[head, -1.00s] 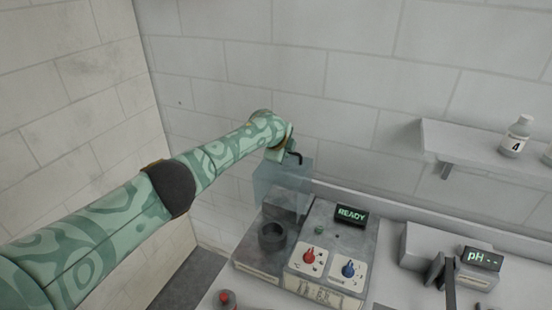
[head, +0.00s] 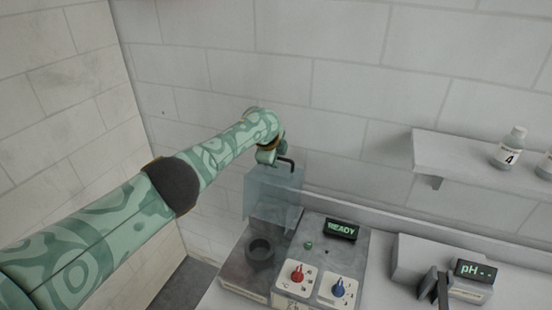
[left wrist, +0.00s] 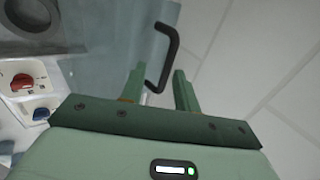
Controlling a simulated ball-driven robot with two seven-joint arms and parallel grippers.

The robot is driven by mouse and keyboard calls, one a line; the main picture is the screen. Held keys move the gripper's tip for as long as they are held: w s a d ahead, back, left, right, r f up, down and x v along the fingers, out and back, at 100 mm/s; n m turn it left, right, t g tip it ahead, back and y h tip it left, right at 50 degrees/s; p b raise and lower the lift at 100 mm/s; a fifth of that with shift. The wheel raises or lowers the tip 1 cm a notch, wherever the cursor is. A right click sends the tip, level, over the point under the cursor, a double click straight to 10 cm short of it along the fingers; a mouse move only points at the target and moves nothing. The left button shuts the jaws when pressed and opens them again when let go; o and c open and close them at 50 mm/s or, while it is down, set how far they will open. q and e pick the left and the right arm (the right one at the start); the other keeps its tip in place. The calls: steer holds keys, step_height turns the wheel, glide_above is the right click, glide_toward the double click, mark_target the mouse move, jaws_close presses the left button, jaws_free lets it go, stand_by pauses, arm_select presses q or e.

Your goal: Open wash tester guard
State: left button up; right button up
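The wash tester (head: 240,285) stands on the counter with a dark round cup (head: 260,249) at its left side. Its guard (head: 272,198), a clear bluish panel, stands raised and roughly upright above the cup. A black bent handle (head: 287,162) is at the guard's top. My left gripper (head: 272,158) is at this handle. In the left wrist view the left gripper (left wrist: 158,78) has its two fingers apart, with the lower end of the handle (left wrist: 172,48) between them; I cannot tell whether they touch it. My right gripper is not in view.
The tester's panel has a red knob (head: 297,273), a blue knob (head: 339,289) and a READY display (head: 341,229). A pH meter (head: 475,270) stands to the right. A wall shelf (head: 455,165) holds white bottles (head: 509,148). Tiled walls close off the left and back.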

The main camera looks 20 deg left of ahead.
arm_select(q)
steer(key=shift+s+f, duration=0.1)
steer(key=shift+s+r+p, duration=0.15)
steer(key=shift+r+p, duration=0.15)
steer(key=shift+p, duration=0.15)
steer(key=shift+p+v, duration=1.2)
steer(key=v, duration=1.3)
steer(key=shift+p, duration=0.45)
steer(key=shift+r, duration=0.1)
